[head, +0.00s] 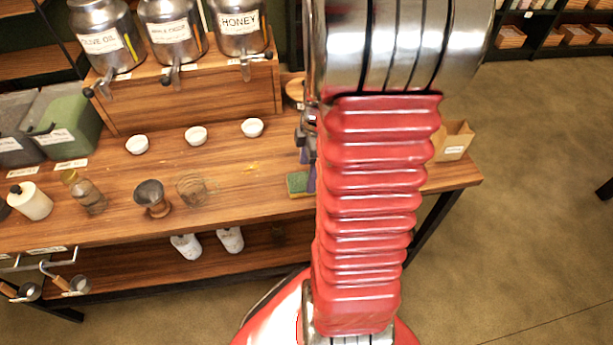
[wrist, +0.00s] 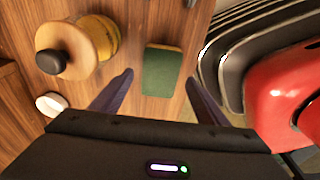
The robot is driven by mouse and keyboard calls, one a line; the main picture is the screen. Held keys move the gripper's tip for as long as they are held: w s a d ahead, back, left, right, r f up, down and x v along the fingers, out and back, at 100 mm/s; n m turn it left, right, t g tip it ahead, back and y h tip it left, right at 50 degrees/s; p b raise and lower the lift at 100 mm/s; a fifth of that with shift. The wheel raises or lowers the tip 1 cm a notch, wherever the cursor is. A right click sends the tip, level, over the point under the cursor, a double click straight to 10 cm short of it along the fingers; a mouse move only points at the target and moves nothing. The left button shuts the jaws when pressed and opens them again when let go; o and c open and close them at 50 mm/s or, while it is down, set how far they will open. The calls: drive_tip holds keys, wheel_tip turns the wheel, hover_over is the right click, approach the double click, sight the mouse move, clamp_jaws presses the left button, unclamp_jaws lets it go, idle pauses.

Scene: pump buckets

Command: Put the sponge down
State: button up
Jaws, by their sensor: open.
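The green sponge (head: 298,183) lies flat on the wooden table (head: 233,222), near its front edge and just left of my red arm. In the wrist view the sponge (wrist: 162,72) shows its dark green face, with a thin tan edge. My gripper (wrist: 159,78) is open, its two purple fingers spread to the left and right of the sponge. Clear gaps show between the sponge and both fingers; it is not held. In the head view my arm hides most of the gripper, and only a bit of purple finger shows beside the sponge.
A wooden-lidded jar (wrist: 75,45) with a black knob stands left of the sponge in the wrist view, with a small white bowl (wrist: 52,104) nearby. A glass (head: 191,188) and dark-topped dripper (head: 151,197) stand further left. Metal dispensers (head: 240,25) stand behind.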

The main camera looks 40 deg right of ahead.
wheel_tip(320, 180, up, 8)
drive_tip(key=shift+s+d, duration=0.25)
drive_tip(key=shift+d, duration=0.15)
drive_tip(key=shift+f, duration=0.1)
idle(0.5)
drive_tip(key=s+a+r+m+t, duration=0.1)
drive_tip(key=a+r+m, duration=0.2)
drive_tip(key=a, duration=0.5)
drive_tip(key=s+a+r+m+t, duration=0.1)
drive_tip(key=a+r+m, duration=0.3)
drive_tip(key=a, duration=0.4)
drive_tip(key=s+a+r+m+t+h, duration=0.1)
drive_tip(key=a+r+m, duration=0.3)
drive_tip(key=a, duration=0.5)
drive_tip(key=shift+r+t, duration=0.85)
drive_tip(key=shift+t, duration=0.05)
